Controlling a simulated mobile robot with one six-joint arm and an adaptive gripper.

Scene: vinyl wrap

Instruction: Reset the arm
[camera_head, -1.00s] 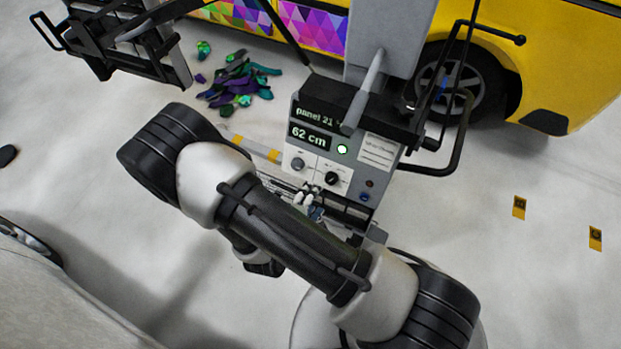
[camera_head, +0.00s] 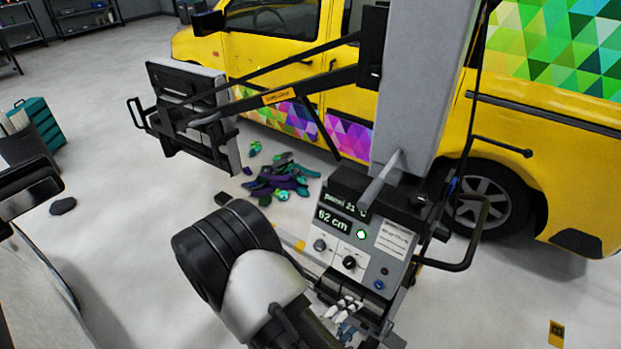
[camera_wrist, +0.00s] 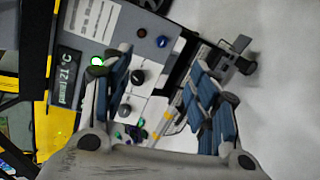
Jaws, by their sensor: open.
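My gripper (camera_wrist: 165,80) is open in the wrist view, with its two blue-padded fingers apart and nothing between them. Beyond the fingers is the grey control panel (camera_wrist: 148,85) of a machine, turned on its side in this view. Its green lamp (camera_wrist: 97,62), display and knobs show past the left finger. In the head view the same control panel (camera_head: 335,248) reads "panel 21" and "62 cm". My arm (camera_head: 255,285) is in front and to the left of this panel.
The machine's grey column (camera_head: 410,90) and black boom carry a panel head (camera_head: 195,115) at left. A yellow van (camera_head: 285,50) stands behind. Coloured scraps (camera_head: 278,180) lie on the floor. Floor at right front is open.

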